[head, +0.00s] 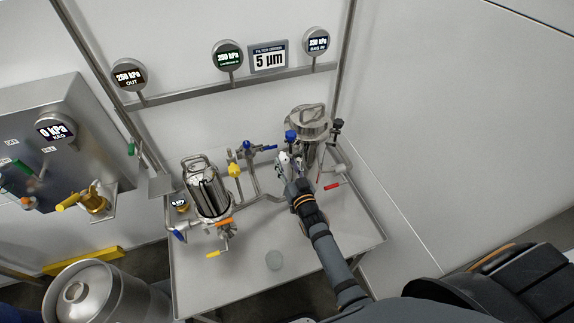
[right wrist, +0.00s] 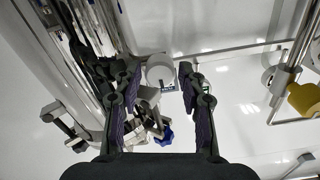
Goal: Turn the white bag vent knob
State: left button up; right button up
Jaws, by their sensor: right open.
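The white bag vent knob (right wrist: 160,68) shows in the right wrist view as a pale round knob between the two fingertips. Gaps show on both sides of it, so the fingers look apart from it. My right gripper (right wrist: 156,78) is open around it. In the head view my right gripper (head: 287,164) reaches to the left side of the right steel housing (head: 309,122), below a blue knob (head: 291,136). The white knob cannot be told clearly from the gripper there. My left gripper is not in view.
A left steel housing (head: 207,190) with orange, blue and yellow handles stands on the steel table (head: 310,272). A red handle (head: 333,186) and a black knob (head: 338,124) are close to the right housing. A yellow knob (right wrist: 305,98) lies right of the fingers. The table front is mostly clear.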

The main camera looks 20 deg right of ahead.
grip_shut()
jog(key=shift+r+m+p, duration=0.2)
jog(key=shift+m+p, duration=0.7)
jog(key=shift+p, duration=0.2)
jog(key=m+p, duration=0.2)
jog(key=shift+m, duration=0.3)
jog(key=m+p, duration=0.1)
jog(key=m, duration=0.2)
jog(key=shift+p, duration=0.3)
jog(key=shift+f+m+p, duration=0.15)
jog(key=shift+m+p, duration=0.2)
jog(key=shift+m, duration=0.85)
